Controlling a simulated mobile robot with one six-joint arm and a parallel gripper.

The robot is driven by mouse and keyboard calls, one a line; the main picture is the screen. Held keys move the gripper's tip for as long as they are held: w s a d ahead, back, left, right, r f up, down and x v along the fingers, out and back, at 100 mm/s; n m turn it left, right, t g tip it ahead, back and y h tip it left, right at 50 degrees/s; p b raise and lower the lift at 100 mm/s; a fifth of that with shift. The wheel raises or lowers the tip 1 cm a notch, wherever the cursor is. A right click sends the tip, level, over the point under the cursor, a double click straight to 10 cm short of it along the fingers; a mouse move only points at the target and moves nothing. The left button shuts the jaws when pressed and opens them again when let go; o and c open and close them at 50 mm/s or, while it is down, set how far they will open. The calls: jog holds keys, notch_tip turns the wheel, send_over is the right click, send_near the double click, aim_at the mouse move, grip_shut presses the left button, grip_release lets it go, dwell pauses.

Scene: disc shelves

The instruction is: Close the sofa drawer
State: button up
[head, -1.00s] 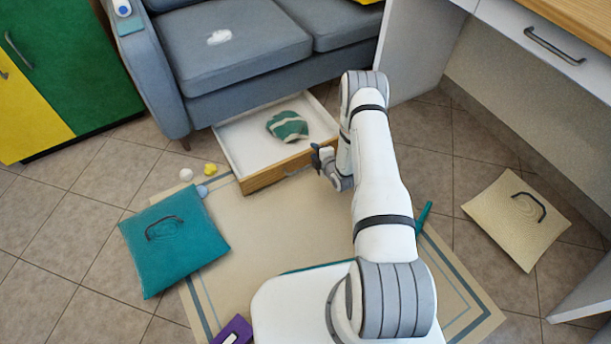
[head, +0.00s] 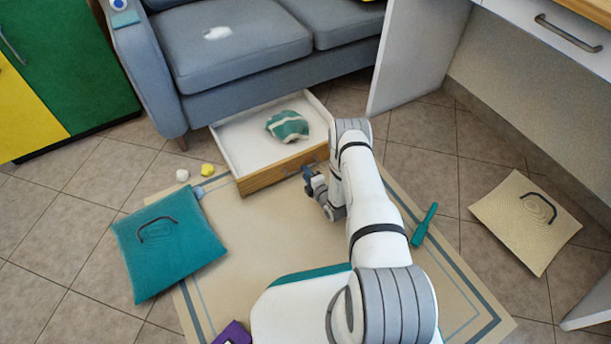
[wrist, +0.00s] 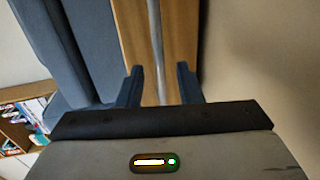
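The sofa drawer (head: 243,146) is pulled out from under the grey sofa (head: 236,52). It has white insides and a wooden front (head: 268,179). A green and white striped cloth-like item (head: 288,126) lies in it. My gripper (head: 307,178) is just in front of the right part of the drawer front, near its bar handle (head: 312,161). In the wrist view my gripper (wrist: 160,82) has its two fingers apart. The grey handle bar (wrist: 156,45) and wooden front (wrist: 180,40) show between and beyond them. I cannot tell whether the fingers touch the handle.
A teal cushion (head: 168,245) lies on the floor at left and a beige one (head: 525,222) at right. A yellow ball (head: 207,169) and a white ball (head: 182,175) lie left of the drawer. A teal tool (head: 424,224) lies right of my arm. A desk panel (head: 420,50) stands at right.

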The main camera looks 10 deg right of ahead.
jog(key=shift+x, duration=0.75)
grip_shut()
